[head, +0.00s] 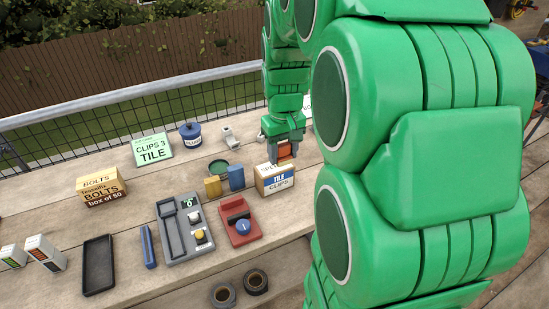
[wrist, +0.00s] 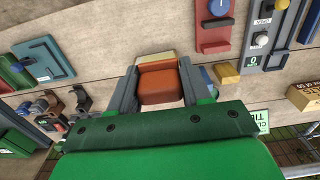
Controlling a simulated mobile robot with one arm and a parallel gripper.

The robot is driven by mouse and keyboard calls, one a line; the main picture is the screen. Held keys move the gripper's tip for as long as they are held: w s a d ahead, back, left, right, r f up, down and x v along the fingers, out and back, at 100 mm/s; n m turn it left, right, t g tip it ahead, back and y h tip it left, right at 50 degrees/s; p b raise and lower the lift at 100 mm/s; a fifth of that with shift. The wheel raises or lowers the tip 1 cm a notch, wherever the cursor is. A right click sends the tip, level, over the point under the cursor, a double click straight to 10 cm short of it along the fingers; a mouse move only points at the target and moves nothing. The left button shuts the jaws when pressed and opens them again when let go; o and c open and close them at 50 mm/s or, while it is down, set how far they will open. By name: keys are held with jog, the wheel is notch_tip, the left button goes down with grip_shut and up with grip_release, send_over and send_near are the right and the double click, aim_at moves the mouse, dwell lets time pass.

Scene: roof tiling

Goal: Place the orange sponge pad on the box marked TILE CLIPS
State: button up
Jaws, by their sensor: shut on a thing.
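In the wrist view the orange sponge pad (wrist: 158,82) sits between the two grey fingers. The box marked TILE CLIPS (head: 277,185) is a cardboard box with a white and blue label. In the head view the pad shows just above and behind the box's top edge. I cannot tell whether they touch. In the wrist view a cream strip shows beyond the pad; I cannot tell whether it is the box.
Yellow (head: 213,187) and blue (head: 236,177) blocks stand left of the box. A red unit with a blue knob (head: 241,226) lies in front. A grey panel (head: 185,232), a BOLTS box (head: 102,191) and a green CLIPS 3 TILE sign (head: 152,149) are farther left. My arm hides the right side.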

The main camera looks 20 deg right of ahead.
jog(key=w+f, duration=0.2)
jog(key=w, duration=0.1)
jog(key=w+d+f, duration=0.1)
jog(key=w+f, duration=0.1)
jog(key=w, duration=0.1)
jog(key=w+d+f, duration=0.1)
jog(key=w+f, duration=0.1)
jog(key=w, duration=0.1)
jog(key=shift+d+f, duration=0.15)
jog(key=shift+f, duration=0.25)
jog(key=shift+w+d+f, duration=0.2)
jog(key=shift+w+f, duration=0.5)
jog(key=shift+f, duration=1.65)
jog(key=o, duration=1)
jog(key=shift+f, duration=0.1)
jog(key=shift+o, duration=0.2)
